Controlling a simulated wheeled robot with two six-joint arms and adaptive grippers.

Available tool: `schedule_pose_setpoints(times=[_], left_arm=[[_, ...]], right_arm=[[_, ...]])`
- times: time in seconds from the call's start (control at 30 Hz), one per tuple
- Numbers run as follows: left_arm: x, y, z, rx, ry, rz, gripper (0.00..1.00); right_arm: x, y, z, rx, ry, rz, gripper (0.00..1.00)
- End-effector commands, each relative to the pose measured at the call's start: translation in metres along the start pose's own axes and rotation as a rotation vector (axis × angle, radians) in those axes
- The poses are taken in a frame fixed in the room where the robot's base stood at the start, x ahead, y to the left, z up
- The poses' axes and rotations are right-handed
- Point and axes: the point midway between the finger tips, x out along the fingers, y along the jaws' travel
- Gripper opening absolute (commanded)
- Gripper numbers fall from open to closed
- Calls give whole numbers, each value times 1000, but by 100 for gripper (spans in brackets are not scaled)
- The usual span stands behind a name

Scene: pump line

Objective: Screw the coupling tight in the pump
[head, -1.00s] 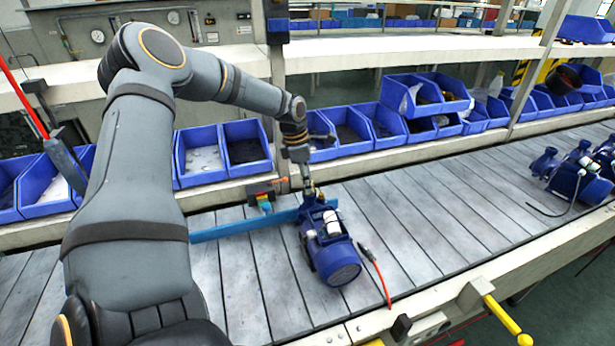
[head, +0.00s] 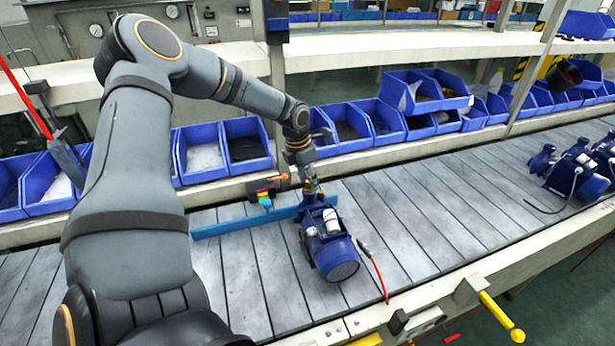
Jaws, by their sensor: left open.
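A blue pump (head: 333,257) with a white box on top lies on the slatted conveyor in the middle of the head view. My left gripper (head: 312,190) points down at the far end of the pump, by its port. It is open. Its fingers are small here, and the coupling cannot be made out between or below them. Whether the fingers touch the pump cannot be told. My right gripper is not in view.
A blue bar (head: 247,224) lies across the belt left of the pump. A red-tipped cable (head: 374,267) runs beside it. Blue bins (head: 248,146) line the back shelf. More pumps (head: 575,172) stand at the right. The belt between is clear.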

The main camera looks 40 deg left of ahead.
Motion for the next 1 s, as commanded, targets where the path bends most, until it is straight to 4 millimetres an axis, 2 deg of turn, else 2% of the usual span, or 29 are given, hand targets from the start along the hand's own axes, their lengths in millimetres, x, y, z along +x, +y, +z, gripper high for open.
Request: schedule_pose_setpoints(times=[0.03,0.13,1.0], left_arm=[[-6,0,1,-23,2,6,40],[-4,0,0,-60,2,12,40],[-1,1,2,-67,0,14,40]], right_arm=[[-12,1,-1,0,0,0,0],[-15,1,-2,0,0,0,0],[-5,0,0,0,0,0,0]])
